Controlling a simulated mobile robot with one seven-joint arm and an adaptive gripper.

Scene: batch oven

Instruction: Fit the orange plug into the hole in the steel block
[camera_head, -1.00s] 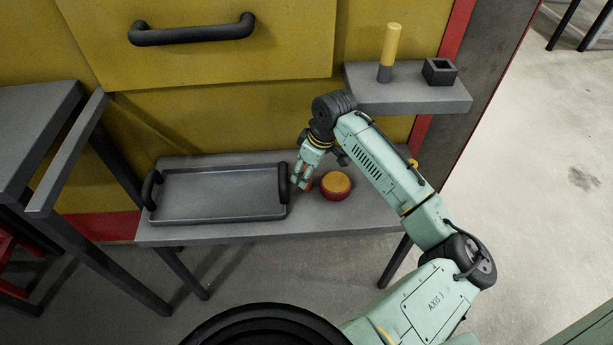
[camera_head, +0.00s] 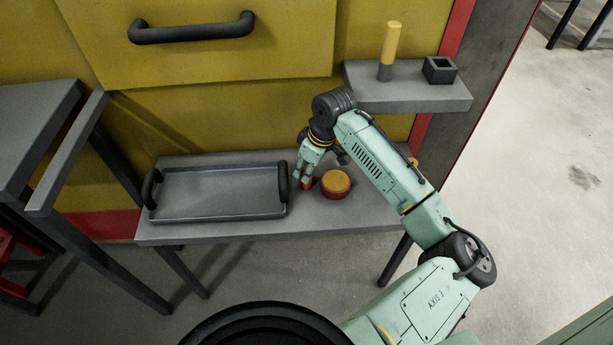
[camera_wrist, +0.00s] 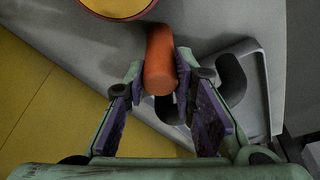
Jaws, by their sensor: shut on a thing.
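The orange plug (camera_wrist: 160,62) is a short, smooth cylinder. In the wrist view it lies between the fingertips of my gripper (camera_wrist: 160,75), which is shut on it. In the head view my gripper (camera_head: 304,181) is low at the lower shelf, and only a small part of the plug (camera_head: 309,184) shows beside the fingers. I cannot tell whether the plug touches the shelf. The dark steel block (camera_head: 440,70) with a square hole in its top sits on the upper right shelf, well away from my gripper. The hole looks empty.
A grey tray (camera_head: 215,215) with black handles lies just left of my gripper on the lower shelf (camera_head: 370,215). A round red and yellow piece (camera_head: 336,184) sits close on the right. A yellow cylinder (camera_head: 391,45) with a grey foot stands on the upper shelf (camera_head: 410,98), left of the block.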

